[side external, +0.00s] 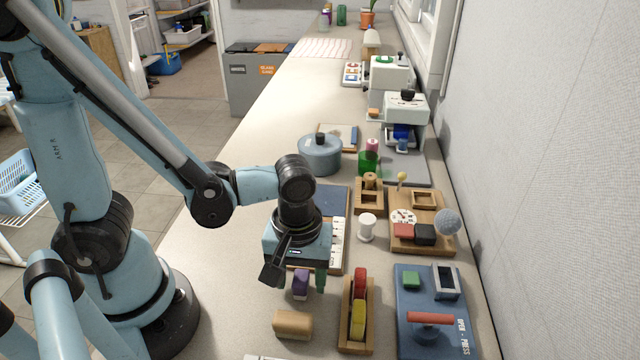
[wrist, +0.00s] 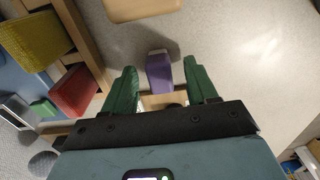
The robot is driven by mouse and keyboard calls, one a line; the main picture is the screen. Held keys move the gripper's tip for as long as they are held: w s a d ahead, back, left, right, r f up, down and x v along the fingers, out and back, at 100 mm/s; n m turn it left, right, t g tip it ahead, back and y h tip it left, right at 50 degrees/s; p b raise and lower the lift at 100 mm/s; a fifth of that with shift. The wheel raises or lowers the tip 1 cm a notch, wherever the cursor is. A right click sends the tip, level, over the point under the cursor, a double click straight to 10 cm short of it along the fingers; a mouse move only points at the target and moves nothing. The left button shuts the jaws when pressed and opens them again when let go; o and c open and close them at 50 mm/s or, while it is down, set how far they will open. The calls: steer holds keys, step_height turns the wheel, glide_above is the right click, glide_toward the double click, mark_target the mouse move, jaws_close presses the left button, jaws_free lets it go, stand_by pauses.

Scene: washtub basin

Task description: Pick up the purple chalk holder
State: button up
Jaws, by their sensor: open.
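The purple chalk holder (side external: 300,284) stands on the counter below my gripper in the side view. In the wrist view the purple chalk holder (wrist: 159,73) shows between the two green fingers of my gripper (wrist: 160,67). The fingers are apart, one on each side of it, with a visible gap to each. My gripper is open and holds nothing. How far the fingertips are above the counter is hard to tell.
A tan wooden block (side external: 292,324) lies in front of the holder. A wooden tray (side external: 345,343) with red and yellow blocks stands to the right. A white spool (side external: 367,228) and a blue press board (side external: 404,318) are farther right. Bare counter lies left of the holder.

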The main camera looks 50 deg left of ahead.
mark_target(300, 280)
steer(key=shift+f, duration=0.2)
steer(key=c, duration=1)
steer(key=shift+c, duration=0.2)
steer(key=shift+r, duration=0.2)
steer(key=shift+r, duration=0.95)
steer(key=shift+s+d+r, duration=0.1)
steer(key=shift+s+r, duration=0.05)
steer(key=shift+r, duration=0.4)
steer(key=shift+s+d+r, duration=0.1)
steer(key=shift+r, duration=0.45)
steer(key=s+d+r, duration=0.6)
steer(key=s, duration=0.3)
steer(key=shift+d+r, duration=0.25)
